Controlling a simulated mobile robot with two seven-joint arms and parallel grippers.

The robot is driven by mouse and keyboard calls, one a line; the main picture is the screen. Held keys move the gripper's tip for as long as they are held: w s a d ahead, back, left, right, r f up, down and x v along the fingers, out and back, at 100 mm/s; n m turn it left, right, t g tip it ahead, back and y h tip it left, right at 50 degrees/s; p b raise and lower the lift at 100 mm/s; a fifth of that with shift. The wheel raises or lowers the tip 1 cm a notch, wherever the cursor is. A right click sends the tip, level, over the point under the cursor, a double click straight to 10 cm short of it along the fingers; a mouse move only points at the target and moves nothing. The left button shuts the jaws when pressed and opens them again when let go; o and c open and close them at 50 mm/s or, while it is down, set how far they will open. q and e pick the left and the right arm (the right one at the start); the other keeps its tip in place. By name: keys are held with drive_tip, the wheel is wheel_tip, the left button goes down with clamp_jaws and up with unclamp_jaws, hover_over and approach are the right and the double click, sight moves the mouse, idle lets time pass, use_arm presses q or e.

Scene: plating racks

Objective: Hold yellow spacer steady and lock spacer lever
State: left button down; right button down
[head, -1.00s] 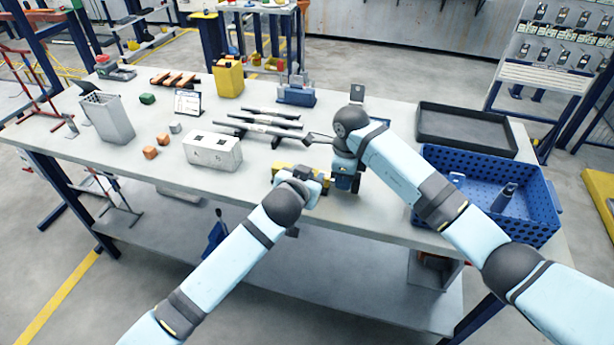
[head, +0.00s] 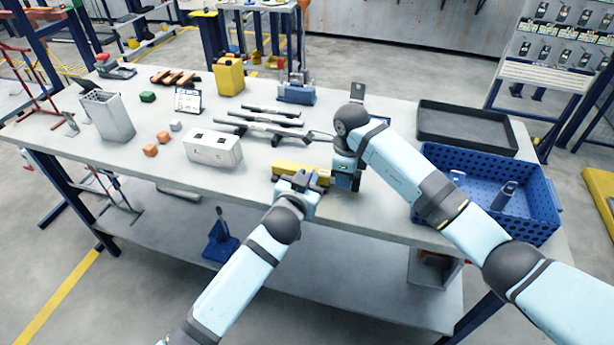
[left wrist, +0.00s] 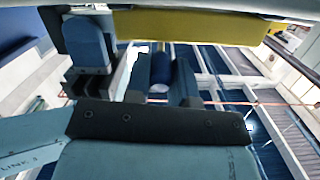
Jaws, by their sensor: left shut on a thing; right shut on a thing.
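The yellow spacer (head: 298,167) is a bar lying near the front edge of the grey table. In the left wrist view its yellow side (left wrist: 200,28) crosses the top. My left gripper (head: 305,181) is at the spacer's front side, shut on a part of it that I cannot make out. My right gripper (head: 346,180) points down at the spacer's right end and is shut; its fingertips and exact grip are mostly hidden. I cannot make out the spacer lever.
A pale block with holes (head: 213,147) stands left of the spacer, and dark-and-silver bars (head: 268,123) lie behind it. A blue perforated crate (head: 490,205) and a black tray (head: 465,130) are at the right. The table front (head: 220,185) left of my left gripper is clear.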

use_arm(q)
drive_tip(key=c, duration=1)
unclamp_jaws()
drive_tip(key=shift+s, duration=0.1)
drive_tip(key=v, duration=1.2)
drive_tip(key=shift+a, duration=0.1)
use_arm(e)
drive_tip(key=c, duration=1)
unclamp_jaws()
